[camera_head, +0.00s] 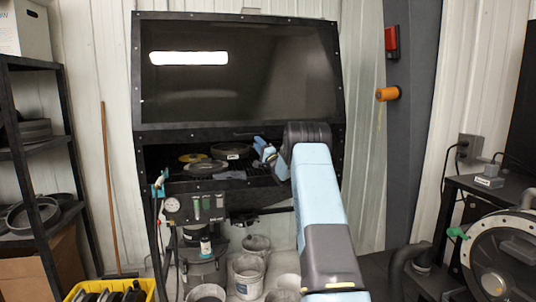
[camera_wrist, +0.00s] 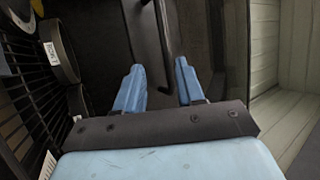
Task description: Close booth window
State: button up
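The booth window (camera_head: 240,85) is a dark glossy pane in a black bolted frame, in the upper part of the booth (camera_head: 138,150). Below its lower edge the booth front is open, showing the inside. My gripper (camera_head: 265,150) is at the opening, just under the window's lower edge. In the wrist view my gripper (camera_wrist: 158,75) has its two blue fingers apart. A dark bar (camera_wrist: 163,50), apparently the window handle, runs between or just beyond the fingertips. I cannot tell whether it touches them.
Round discs (camera_head: 205,167) lie on the grate inside the booth. Buckets (camera_head: 247,275) stand below it, beside a gauge panel (camera_head: 196,208). A shelf (camera_head: 30,150) is at the left, a yellow crate (camera_head: 110,292) at the lower left, and a round machine (camera_head: 505,255) at the right.

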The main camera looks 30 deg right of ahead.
jog(key=v, duration=0.7)
jog(key=shift+s+d+r, duration=0.2)
jog(key=shift+s+d, duration=0.05)
jog(key=s+a+r+n+g+y, duration=0.25)
jog(key=a+r+n+y, duration=0.2)
jog(key=a, duration=0.55)
jog(key=s+a+r+n+g+y, duration=0.2)
jog(key=s+a+r+n+g, duration=0.15)
jog(key=s+a+g, duration=0.45)
jog(key=s+a+r+n+g+y, duration=0.2)
jog(key=s+a+r+g, duration=0.2)
jog(key=s+a, duration=0.8)
jog(key=s+a+f+n+g+h, duration=0.1)
jog(key=s+a+f+g+h, duration=0.2)
jog(key=s, duration=0.6)
jog(key=s+a+n+g+h, duration=0.1)
jog(key=s+a+h, duration=0.3)
jog(key=s, duration=0.6)
jog(key=s+d+f+h, duration=0.2)
jog(key=s+d+h, duration=0.1)
jog(key=s, duration=0.6)
jog(key=s+d+f+n+h, duration=0.1)
jog(key=s+d+f+h, duration=0.2)
jog(key=s, duration=0.7)
jog(key=shift+s+d+f+t, duration=0.2)
jog(key=shift+d+f+t, duration=0.05)
jog(key=shift+d+t, duration=0.25)
